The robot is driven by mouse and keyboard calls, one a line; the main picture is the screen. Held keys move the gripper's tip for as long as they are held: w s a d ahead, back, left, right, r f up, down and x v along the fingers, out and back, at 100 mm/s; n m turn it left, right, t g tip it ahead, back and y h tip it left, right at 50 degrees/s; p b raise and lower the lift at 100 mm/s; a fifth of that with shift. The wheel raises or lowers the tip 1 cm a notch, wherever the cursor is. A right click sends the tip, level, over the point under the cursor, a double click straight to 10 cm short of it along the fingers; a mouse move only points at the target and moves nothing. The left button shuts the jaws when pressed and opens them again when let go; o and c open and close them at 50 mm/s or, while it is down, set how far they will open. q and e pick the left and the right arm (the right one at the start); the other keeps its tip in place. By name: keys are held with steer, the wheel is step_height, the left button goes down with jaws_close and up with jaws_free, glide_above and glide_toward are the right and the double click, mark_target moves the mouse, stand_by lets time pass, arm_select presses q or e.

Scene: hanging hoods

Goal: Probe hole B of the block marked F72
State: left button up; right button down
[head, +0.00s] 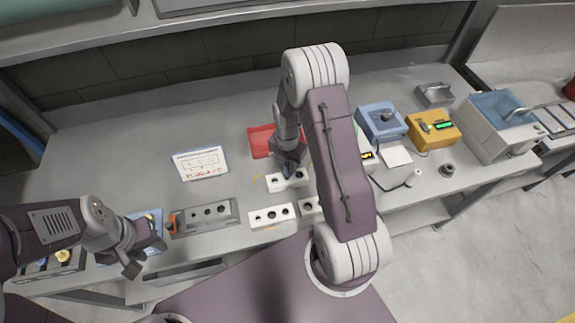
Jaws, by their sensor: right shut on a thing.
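A white block with dark holes (287,180) lies on the bench, right under my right gripper (290,168). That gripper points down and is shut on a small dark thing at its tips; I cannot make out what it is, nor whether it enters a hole. A second white block (272,216) with a row of holes lies nearer the front edge. A third white block (309,207) is partly hidden by my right arm. The marks F72 and B are too small to read. My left gripper (147,256) is open and empty near the front left edge.
A grey block with holes (208,215) lies left of the white blocks, an orange thing (172,222) at its left end. A red tray (261,140) and a printed sheet (200,163) lie behind. Blue (380,121) and yellow (433,129) devices stand right. The back left bench is clear.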

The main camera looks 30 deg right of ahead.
steer(key=shift+f+b, duration=1.1)
steer(key=shift+f, duration=0.4)
stand_by(1.1)
steer(key=shift+r, duration=0.1)
stand_by(0.8)
steer(key=shift+r+p, duration=2.7)
steer(key=shift+r, duration=0.3)
steer(key=shift+f, duration=0.1)
